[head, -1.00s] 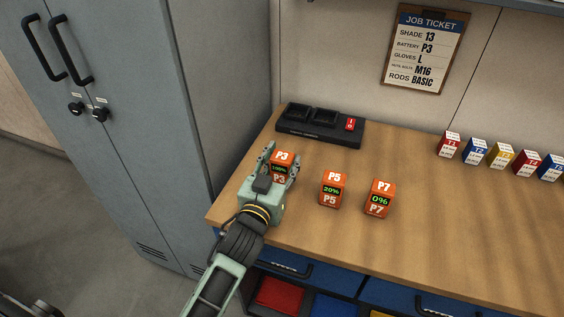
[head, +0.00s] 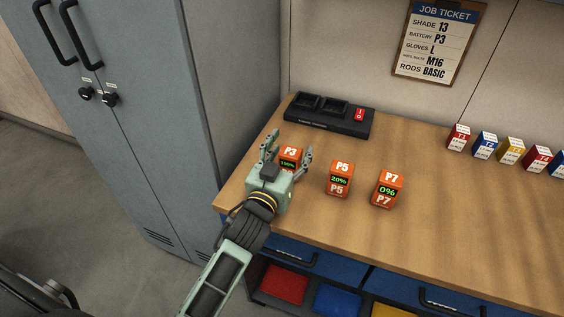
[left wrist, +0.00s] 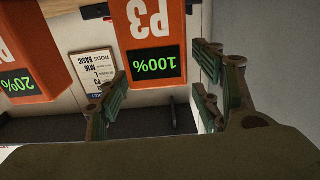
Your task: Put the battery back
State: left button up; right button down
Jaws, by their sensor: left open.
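The orange P3 battery (head: 290,154) stands upright on the bench near its left end, its screen reading 100%. My left gripper (head: 289,148) is open, with one finger on each side of it. In the left wrist view, the P3 battery (left wrist: 148,30) appears upside down in front of the open fingers; contact cannot be told. The P5 battery (head: 340,178), at 20%, and the P7 battery (head: 387,189), at 0%, stand to the right. The black charger (head: 327,127) with two dark bays and a red switch lies behind. My right gripper is not in view.
The job ticket (head: 431,44) on the wall lists battery P3. Several coloured boxes (head: 484,147) stand at the back right of the wooden bench (head: 470,220). A grey cabinet (head: 160,110) closes off the left side. The bench right of P7 is clear.

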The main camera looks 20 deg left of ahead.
pick_arm(q)
jog(key=s+b, duration=0.1)
jog(key=s, duration=0.4)
jog(key=s+b, duration=0.1)
jog(key=s, duration=0.4)
jog(key=shift+s+a+f, duration=0.15)
jog(key=shift+s, duration=0.2)
jog(key=shift+s+r, duration=0.2)
jog(key=shift+s, duration=0.4)
jog(key=shift+f, duration=0.1)
